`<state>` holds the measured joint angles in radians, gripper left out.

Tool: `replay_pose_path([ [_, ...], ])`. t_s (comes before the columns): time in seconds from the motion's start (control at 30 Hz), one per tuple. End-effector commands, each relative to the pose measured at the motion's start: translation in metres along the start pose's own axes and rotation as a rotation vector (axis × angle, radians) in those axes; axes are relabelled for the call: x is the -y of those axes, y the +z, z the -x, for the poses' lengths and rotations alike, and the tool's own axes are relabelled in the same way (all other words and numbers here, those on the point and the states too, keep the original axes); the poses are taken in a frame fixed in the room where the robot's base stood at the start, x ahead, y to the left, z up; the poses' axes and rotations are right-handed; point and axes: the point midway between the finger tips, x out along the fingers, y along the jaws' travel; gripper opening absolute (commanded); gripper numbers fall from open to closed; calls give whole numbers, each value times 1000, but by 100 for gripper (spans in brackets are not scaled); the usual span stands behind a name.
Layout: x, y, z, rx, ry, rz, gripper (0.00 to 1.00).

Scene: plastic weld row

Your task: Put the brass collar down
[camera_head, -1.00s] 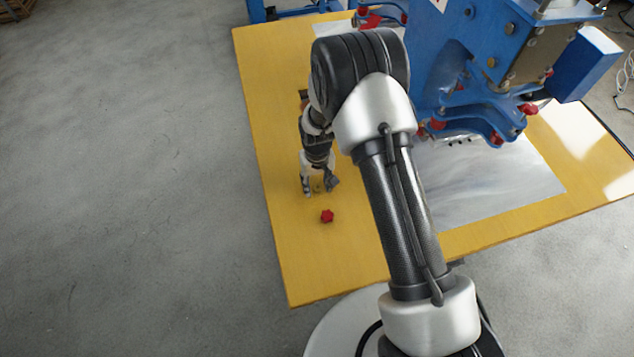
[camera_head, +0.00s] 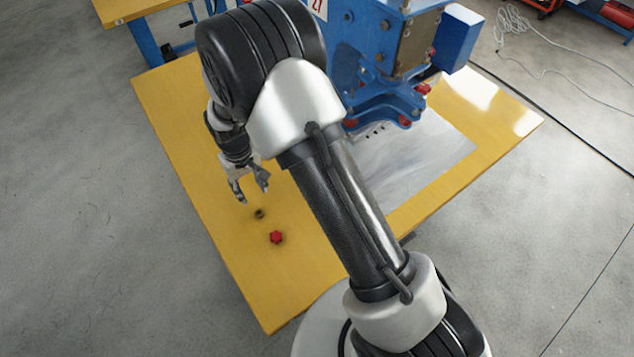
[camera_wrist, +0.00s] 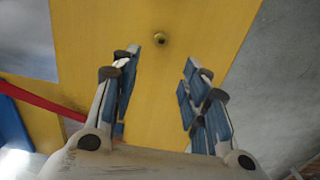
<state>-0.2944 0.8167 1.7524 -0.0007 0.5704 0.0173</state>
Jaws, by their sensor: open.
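The brass collar (camera_head: 259,214) is a small ring on the yellow table (camera_head: 200,180), just in front of my gripper in the head view. In the wrist view the collar (camera_wrist: 160,39) lies on the yellow surface beyond my fingertips, between their lines and apart from them. My gripper (camera_head: 250,190) is open and empty, with its fingers spread; in the wrist view the gap between the blue finger pads (camera_wrist: 160,75) is clear.
A red knob-like part (camera_head: 276,237) lies on the table close to the collar. A blue machine (camera_head: 395,60) stands at the back right, with a grey metal sheet (camera_head: 425,150) before it.

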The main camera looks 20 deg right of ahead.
Motion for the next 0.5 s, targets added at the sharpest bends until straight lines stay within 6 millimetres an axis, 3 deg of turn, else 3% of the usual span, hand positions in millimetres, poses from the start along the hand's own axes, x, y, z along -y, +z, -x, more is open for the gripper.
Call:
replay_pose_path([
  [0.13, -13, 3, 54, -45, 0, -26, 42],
  [0.23, -27, 18, 108, -86, 1, -54, 42],
  [0.4, -49, 63, 193, -157, 7, -104, 42],
  [0.5, -58, 97, 233, -199, 12, -134, 42],
])
